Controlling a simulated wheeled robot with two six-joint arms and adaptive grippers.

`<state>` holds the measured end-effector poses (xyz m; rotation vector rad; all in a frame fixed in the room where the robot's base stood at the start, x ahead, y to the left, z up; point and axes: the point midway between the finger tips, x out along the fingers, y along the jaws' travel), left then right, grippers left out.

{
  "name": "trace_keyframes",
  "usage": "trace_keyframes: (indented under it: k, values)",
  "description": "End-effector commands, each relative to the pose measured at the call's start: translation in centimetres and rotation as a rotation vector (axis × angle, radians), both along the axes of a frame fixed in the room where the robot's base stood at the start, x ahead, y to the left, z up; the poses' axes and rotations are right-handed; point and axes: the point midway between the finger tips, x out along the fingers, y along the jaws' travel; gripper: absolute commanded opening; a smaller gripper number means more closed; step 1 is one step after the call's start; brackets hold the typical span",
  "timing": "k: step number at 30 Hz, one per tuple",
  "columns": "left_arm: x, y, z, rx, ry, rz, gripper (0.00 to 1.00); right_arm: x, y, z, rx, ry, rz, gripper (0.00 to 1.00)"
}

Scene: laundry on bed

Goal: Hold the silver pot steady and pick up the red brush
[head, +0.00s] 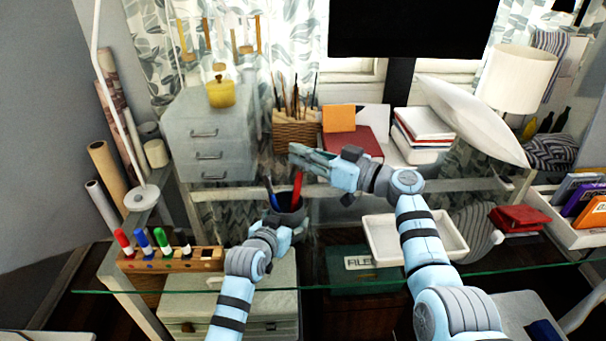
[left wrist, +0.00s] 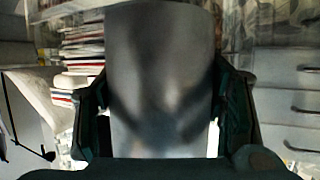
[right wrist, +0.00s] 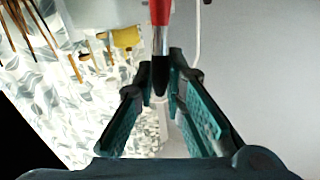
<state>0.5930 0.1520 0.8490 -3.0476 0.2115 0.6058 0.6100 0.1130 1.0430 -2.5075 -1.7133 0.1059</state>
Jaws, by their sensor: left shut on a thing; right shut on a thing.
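The silver pot (head: 291,217) stands on the glass desk and looks dark in the head view. My left gripper (head: 284,228) is shut on it. In the left wrist view the pot's grey wall (left wrist: 160,75) fills the space between my fingers. The red brush (head: 298,186) stands in the pot, its lower part hidden inside. My right gripper (head: 297,153) is above the pot, shut on the brush's upper end. The right wrist view shows the brush's red handle (right wrist: 160,12), silver collar and dark tip, with the tip between my fingertips.
A blue brush (head: 269,190) also stands in the pot. A wooden marker holder (head: 205,258) is at the left. A white tray (head: 378,240) lies right of the pot. A drawer cabinet (head: 212,130) and a basket (head: 297,136) are behind.

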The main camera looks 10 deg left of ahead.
Motion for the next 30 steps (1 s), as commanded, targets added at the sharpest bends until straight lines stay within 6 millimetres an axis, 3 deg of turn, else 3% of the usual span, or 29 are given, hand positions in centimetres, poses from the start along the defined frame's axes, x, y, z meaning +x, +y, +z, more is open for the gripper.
trace_keyframes:
  k: [3,9,13,20,21,24,25,30]
  values:
    - [0.0,0.0,0.0,0.0,0.001,0.0,0.36,0.0,0.0,4.7,-0.001,-0.007,0.001,0.0]
    - [0.0,0.0,0.0,0.0,0.001,0.0,0.36,0.0,0.0,10.3,0.0,-0.002,0.002,0.0]
    - [0.0,0.0,0.0,0.0,0.001,0.0,0.36,0.0,0.0,11.8,-0.001,0.0,0.001,0.0]
    - [0.0,0.0,0.0,0.0,0.001,0.0,0.36,0.0,0.0,12.0,0.0,0.002,0.001,0.0]
    - [0.0,0.0,0.0,0.0,0.001,0.0,0.67,0.0,0.1,12.0,0.0,0.002,0.001,0.0]
    - [0.0,0.0,0.0,0.0,0.001,0.0,0.83,0.0,0.0,12.0,0.0,0.002,0.001,0.0]
    - [0.0,0.0,0.0,0.0,0.001,0.0,0.87,0.0,0.0,12.0,0.0,0.002,0.001,0.0]
    - [0.0,0.0,0.0,0.0,0.001,0.0,0.87,0.0,0.0,12.0,0.0,0.002,0.001,0.0]
